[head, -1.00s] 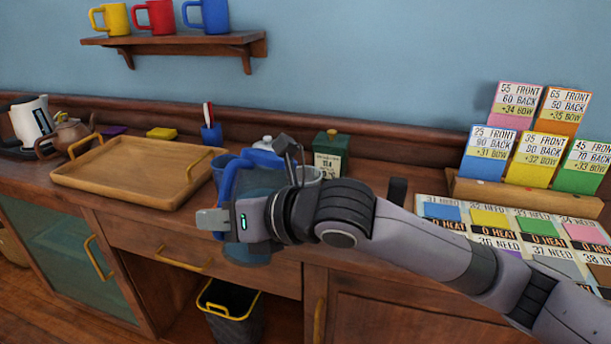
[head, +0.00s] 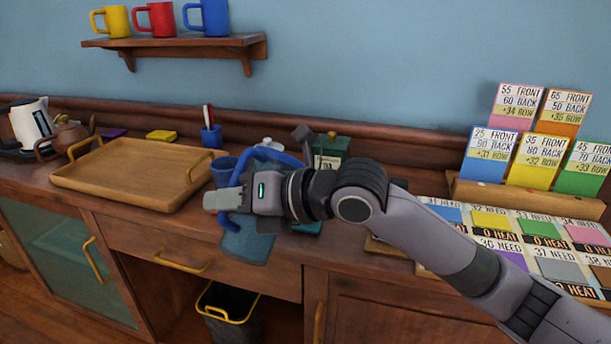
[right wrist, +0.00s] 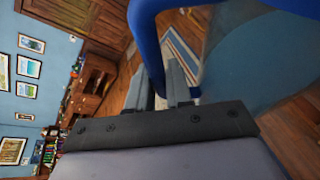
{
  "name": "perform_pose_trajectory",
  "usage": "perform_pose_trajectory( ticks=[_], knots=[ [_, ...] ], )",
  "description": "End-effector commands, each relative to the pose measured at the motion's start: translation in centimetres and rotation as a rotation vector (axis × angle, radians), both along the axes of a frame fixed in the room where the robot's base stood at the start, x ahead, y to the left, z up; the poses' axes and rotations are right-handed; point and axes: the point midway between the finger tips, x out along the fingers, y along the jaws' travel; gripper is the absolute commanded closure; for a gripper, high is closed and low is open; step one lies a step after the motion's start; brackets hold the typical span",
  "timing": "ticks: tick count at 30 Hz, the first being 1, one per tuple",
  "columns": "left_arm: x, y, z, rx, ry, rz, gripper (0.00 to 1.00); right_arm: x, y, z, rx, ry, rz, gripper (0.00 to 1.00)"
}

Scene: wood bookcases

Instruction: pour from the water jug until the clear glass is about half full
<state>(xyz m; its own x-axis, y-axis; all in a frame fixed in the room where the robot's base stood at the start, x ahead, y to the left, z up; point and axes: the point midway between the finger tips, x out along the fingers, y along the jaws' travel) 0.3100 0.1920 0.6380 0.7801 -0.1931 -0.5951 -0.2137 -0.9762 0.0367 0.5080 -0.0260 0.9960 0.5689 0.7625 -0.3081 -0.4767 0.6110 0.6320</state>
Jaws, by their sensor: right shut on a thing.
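The water jug (head: 249,246) is translucent blue with a solid blue handle. It is tilted in the head view, its top leaning right and its base lower left, in front of the counter's front edge. My right gripper (head: 222,200) is shut on the jug's handle and covers much of the jug. In the right wrist view the gripper (right wrist: 168,88) has its fingers at the blue handle (right wrist: 146,40), with the jug's body (right wrist: 265,60) on the right. I cannot make out the clear glass; the jug and my right arm hide that stretch of counter. My left gripper is out of view.
A wooden tray (head: 110,190) lies further left. A green tea tin (head: 331,148) and a white lidded pot (head: 270,143) stand behind. Cards (head: 490,218) lie right. A bin (head: 228,318) is below.

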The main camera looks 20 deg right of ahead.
Motion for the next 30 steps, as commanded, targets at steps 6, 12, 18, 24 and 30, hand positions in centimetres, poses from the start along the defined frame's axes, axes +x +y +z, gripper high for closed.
perform_pose_trajectory(
  ticks=[6,12,18,24,30],
  knots=[
    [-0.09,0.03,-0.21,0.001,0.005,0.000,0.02,0.10,-0.11,0.49,0.021,0.007,0.000,1.00],
    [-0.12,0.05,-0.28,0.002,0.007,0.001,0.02,0.17,-0.19,0.58,0.036,0.018,0.000,1.00],
    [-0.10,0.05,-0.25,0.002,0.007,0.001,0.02,0.23,-0.26,0.75,0.052,0.031,0.001,1.00],
    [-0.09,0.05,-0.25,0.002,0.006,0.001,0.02,0.30,-0.36,0.87,0.067,0.043,0.001,1.00],
    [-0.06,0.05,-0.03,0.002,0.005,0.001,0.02,0.35,-0.42,1.14,0.083,0.055,0.001,1.00]
  ],
)
